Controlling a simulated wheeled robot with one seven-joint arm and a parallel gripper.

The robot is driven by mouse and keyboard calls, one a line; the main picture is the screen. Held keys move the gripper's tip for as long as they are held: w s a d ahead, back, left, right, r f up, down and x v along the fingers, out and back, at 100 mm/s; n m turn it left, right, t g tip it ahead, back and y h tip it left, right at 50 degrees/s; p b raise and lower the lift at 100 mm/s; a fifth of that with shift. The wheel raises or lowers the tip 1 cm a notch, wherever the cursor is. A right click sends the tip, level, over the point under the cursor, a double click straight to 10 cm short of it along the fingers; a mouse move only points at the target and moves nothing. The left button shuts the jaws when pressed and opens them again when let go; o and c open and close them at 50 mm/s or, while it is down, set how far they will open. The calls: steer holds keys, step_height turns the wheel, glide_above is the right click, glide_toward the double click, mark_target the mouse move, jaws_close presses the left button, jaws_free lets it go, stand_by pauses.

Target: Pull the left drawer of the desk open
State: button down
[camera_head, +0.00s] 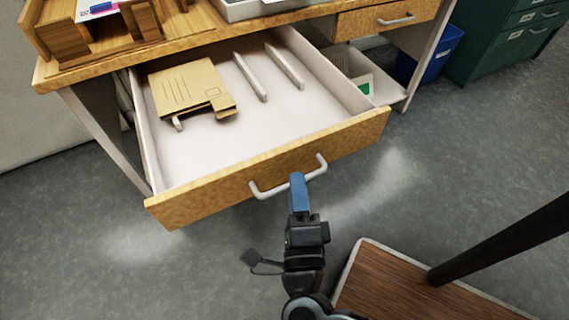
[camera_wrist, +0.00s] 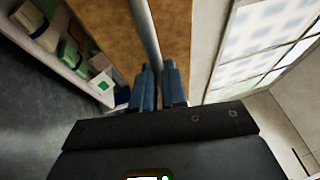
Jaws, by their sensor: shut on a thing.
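The left drawer (camera_head: 270,165) of the wooden desk (camera_head: 190,50) is pulled well out, with its white inside in view. My gripper (camera_head: 298,182) is at the drawer's pale bar handle (camera_head: 265,191), right of the handle's middle. Its blue fingers are shut on the handle. In the wrist view the handle (camera_wrist: 143,30) runs up from between the two blue fingertips (camera_wrist: 160,75). The drawer holds a brown folder (camera_head: 188,88) and two pale sticks.
A second, closed drawer (camera_head: 388,17) is at the desk's right. A blue bin (camera_head: 438,52) and a green cabinet (camera_head: 505,40) stand beyond it. A brown wooden surface (camera_head: 420,285) with a dark post is at lower right. Grey floor left of my arm is clear.

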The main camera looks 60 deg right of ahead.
steer(key=shift+s+a, duration=0.6)
steer(key=shift+s, duration=0.25)
steer(key=c, duration=1.2)
jaws_free()
steer(key=shift+o, duration=0.2)
steer(key=v, duration=0.8)
